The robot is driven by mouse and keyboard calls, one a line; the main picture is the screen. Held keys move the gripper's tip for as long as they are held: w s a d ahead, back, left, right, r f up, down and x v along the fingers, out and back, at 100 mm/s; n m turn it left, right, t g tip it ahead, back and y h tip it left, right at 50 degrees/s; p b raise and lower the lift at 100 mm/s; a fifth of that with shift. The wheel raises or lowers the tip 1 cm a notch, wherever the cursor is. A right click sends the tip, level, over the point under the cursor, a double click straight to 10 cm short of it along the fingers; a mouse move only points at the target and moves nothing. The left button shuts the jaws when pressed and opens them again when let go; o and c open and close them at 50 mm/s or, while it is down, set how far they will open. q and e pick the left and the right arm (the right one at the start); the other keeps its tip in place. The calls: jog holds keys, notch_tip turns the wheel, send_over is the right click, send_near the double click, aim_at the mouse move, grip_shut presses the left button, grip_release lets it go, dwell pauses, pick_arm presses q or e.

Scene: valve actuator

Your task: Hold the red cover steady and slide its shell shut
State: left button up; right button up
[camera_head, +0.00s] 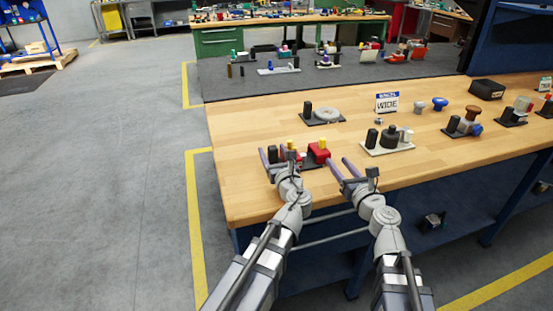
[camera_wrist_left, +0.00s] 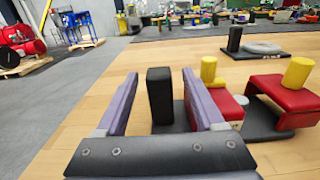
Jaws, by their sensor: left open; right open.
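The red cover shows as two separate red parts on a dark base (camera_wrist_left: 262,132). One red part (camera_wrist_left: 226,106) has a yellow knob (camera_wrist_left: 209,69); the other red part (camera_wrist_left: 284,92) to its right has a yellow knob (camera_wrist_left: 298,72). A small grey disc shows in the gap between them. In the head view the right red part (camera_head: 318,153) is clear, the left one partly hidden. My left gripper (camera_head: 273,154) is open; in its wrist view a black upright post (camera_wrist_left: 159,95) stands between its fingers. My right gripper (camera_head: 341,165) is open and empty, right of the cover.
A black plate with a grey disc (camera_head: 327,115) lies behind the cover. A "WIDE" sign (camera_head: 387,103) stands farther back. The wooden bench (camera_head: 240,135) is clear at left.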

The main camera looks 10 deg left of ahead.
pick_arm(q)
jog(key=shift+x, duration=1.7)
jog(key=shift+c, duration=0.2)
grip_shut()
